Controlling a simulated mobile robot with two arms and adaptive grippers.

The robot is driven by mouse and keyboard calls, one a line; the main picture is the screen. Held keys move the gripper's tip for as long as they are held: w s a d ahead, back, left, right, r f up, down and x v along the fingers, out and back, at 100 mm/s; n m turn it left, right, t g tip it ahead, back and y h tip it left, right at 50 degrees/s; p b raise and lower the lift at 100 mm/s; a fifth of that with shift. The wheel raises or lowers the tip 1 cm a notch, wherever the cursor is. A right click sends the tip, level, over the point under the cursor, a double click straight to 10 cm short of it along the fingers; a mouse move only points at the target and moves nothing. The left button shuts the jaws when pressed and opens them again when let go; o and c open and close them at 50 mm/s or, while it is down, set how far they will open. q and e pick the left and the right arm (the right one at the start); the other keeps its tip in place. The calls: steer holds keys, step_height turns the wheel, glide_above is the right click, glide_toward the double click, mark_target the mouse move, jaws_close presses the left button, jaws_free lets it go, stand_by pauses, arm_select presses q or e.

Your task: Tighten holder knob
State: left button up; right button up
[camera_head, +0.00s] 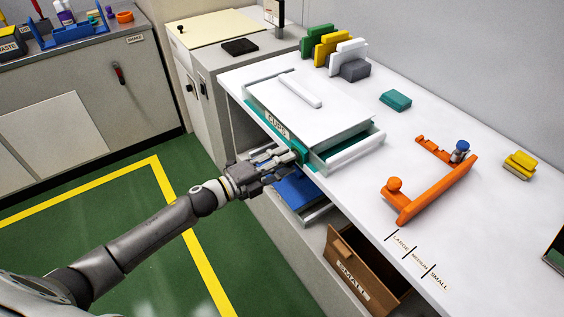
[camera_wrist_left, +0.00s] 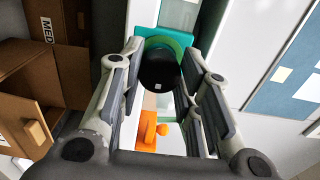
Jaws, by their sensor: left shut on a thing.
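My left gripper (camera_head: 282,160) is at the front edge of the white bench, beside the teal and white holder (camera_head: 325,158). In the left wrist view, a black round knob (camera_wrist_left: 160,72) with a green-teal ring (camera_wrist_left: 172,42) around its far end sits between the fingers (camera_wrist_left: 165,65). The gripper is shut on this knob. The gripper hides the knob in the head view. A white panel (camera_head: 310,108) lies on top of the holder, with a white bar on it. My right gripper is not in view.
An orange bracket (camera_head: 432,190) with an orange knob stands on the bench to the right. An open brown drawer (camera_head: 365,275) and an open blue-lined drawer (camera_head: 300,192) stick out below. Coloured blocks stand at the back. Green floor lies in front.

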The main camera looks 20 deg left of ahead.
arm_select(q)
steer(key=shift+f, duration=0.15)
steer(key=o, duration=1)
steer(key=shift+s+a, duration=0.1)
steer(key=v, duration=1.2)
